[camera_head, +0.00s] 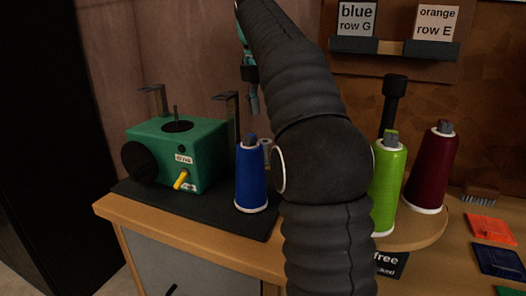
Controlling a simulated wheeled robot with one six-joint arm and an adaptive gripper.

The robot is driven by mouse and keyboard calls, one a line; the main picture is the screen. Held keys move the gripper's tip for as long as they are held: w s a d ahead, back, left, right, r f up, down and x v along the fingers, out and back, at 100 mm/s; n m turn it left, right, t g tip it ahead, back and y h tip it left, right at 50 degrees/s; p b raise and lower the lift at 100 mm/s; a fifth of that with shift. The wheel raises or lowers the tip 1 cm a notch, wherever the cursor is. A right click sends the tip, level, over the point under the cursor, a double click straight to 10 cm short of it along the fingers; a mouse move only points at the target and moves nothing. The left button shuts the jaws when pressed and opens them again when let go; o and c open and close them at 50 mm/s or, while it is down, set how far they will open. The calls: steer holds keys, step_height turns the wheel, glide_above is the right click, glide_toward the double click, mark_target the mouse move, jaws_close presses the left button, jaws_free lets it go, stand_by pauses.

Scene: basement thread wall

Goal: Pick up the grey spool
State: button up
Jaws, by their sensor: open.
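My gripper (253,102) hangs at upper centre, partly behind my own dark ribbed arm, above and behind the blue spool. It is open, and nothing shows in it. I cannot clearly make out a grey spool. A small pale grey piece (267,146) shows between the blue spool and my arm; I cannot tell whether it belongs to the grey spool. My arm covers the middle of the table.
A blue spool (251,180) stands on a dark mat (150,194) beside a green machine (177,152) with metal brackets. A lime spool (387,186) and a maroon spool (431,170) stand right of my arm. Coloured cards (491,227) lie far right. Labelled ledges (392,47) hang behind.

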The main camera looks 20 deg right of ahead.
steer(key=f, duration=0.2)
steer(key=f+b, duration=0.1)
steer(key=f, duration=0.1)
steer(key=f+b, duration=0.1)
steer(key=f, duration=0.1)
steer(key=shift+w, duration=0.25)
steer(key=shift+w+d+f+b, duration=0.15)
steer(key=shift+f+b, duration=0.1)
steer(key=shift+f, duration=0.8)
steer(key=shift+w+d+f+b, duration=0.1)
steer(key=shift+f+b, duration=0.2)
steer(key=shift+f, duration=0.7)
steer(key=shift+w+d+f+b, duration=0.15)
steer(key=shift+f+b, duration=0.1)
steer(key=shift+f, duration=0.8)
steer(key=c, duration=0.8)
steer(key=shift+c, duration=0.5)
steer(key=shift+r, duration=0.1)
